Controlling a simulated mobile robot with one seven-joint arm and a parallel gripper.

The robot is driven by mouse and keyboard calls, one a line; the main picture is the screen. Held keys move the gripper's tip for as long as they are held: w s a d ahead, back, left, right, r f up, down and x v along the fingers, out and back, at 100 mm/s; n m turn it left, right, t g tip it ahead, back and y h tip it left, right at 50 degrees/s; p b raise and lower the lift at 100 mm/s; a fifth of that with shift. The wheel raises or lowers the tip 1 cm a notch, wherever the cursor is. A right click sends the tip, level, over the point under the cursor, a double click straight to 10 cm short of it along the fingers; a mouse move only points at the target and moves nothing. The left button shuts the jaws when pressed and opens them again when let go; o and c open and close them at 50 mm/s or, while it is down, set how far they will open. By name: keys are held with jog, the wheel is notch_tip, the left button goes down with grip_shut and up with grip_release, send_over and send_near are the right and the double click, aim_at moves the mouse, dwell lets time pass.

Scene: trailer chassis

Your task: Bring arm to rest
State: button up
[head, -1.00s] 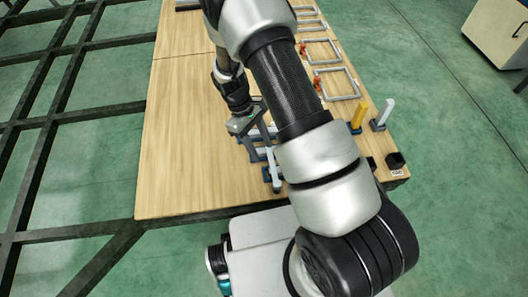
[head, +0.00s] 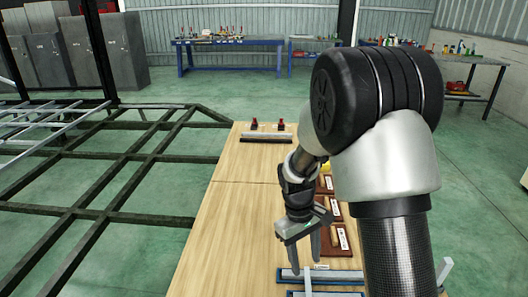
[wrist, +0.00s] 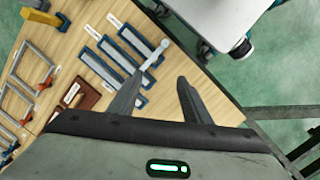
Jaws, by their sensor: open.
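My gripper (head: 305,262) hangs over the wooden table (head: 225,235) in the head view, fingers pointing down. My arm bends up high in front of the camera, hiding part of the table's right side. In the wrist view the two fingers (wrist: 160,80) are spread with nothing held between them. Below them are blue-and-grey slotted holders (wrist: 122,60) and a pale upright bar (wrist: 153,57). The fingers appear above the table, but I cannot tell the exact gap to the bar.
Brown boards (head: 332,208) lie on the table's right side. A dark metal chassis frame (head: 120,165) stands to the left. A blue workbench (head: 230,45) and grey lockers (head: 50,55) stand at the back. The table's left part is bare.

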jog(key=s+d+r+m+t+y, duration=0.1)
jog(key=s+r+m+t, duration=0.15)
jog(key=r, duration=0.65)
jog(key=s+d+r+m+t, duration=0.1)
jog(key=s+r, duration=0.3)
jog(key=r, duration=0.4)
jog(key=s+r+m+t, duration=0.35)
jog(key=s+r, duration=0.45)
jog(key=s, duration=0.3)
notch_tip(320, 180, up, 19)
jog(key=n+p, duration=0.1)
jog(key=p, duration=1.8)
jog(key=shift+w+d+r+y+p, duration=0.2)
jog(key=shift+d+y+p, duration=0.1)
jog(key=shift+d+y, duration=0.15)
